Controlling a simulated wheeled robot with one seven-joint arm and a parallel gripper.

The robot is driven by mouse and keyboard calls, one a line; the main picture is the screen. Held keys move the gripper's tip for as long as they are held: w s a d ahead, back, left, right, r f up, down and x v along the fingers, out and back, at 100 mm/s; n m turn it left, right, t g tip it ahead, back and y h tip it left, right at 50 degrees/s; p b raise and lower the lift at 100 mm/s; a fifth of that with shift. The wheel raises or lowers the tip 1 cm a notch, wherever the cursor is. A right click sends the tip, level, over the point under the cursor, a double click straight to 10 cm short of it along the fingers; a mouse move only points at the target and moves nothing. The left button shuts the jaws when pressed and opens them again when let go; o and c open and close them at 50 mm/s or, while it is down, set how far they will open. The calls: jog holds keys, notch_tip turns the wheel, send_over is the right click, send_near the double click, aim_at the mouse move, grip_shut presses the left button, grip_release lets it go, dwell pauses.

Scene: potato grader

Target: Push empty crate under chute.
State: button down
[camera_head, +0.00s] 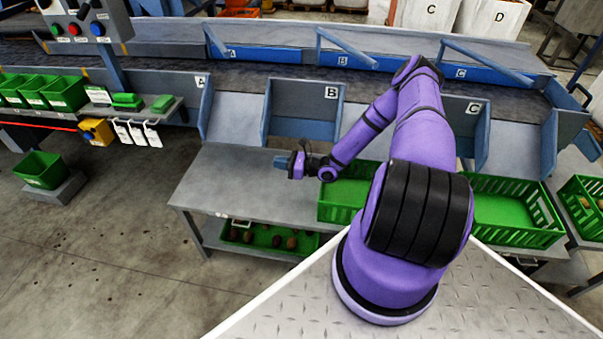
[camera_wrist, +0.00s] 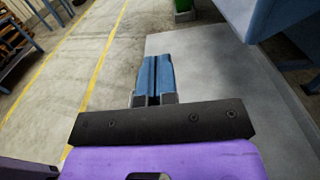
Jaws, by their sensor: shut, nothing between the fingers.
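A green crate (camera_head: 336,212) sits on the grey bench (camera_head: 225,190), in front of and right of chute B (camera_head: 305,112). My arm hides its right part; the visible inside is empty. Another green crate section (camera_head: 515,237), also empty where visible, lies right of my arm below chute C (camera_head: 470,125). I cannot tell whether the two join behind the arm. My gripper (camera_head: 283,162) is shut and empty, low over the bench, left of the first crate and apart from it. In the wrist view its blue fingers (camera_wrist: 154,75) are together, with bare bench beside them.
Chute A's plate (camera_head: 220,118) is at the left. A crate with potatoes (camera_head: 265,238) lies on the lower shelf. Another crate (camera_head: 585,210) stands at the far right. The bench's left part is clear. A control panel (camera_head: 85,20) and side shelf (camera_head: 140,112) stand further left.

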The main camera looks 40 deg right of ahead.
jog(key=v, duration=2)
notch_tip(320, 180, down, 10)
jog(key=w, duration=0.1)
jog(key=shift+a, duration=0.35)
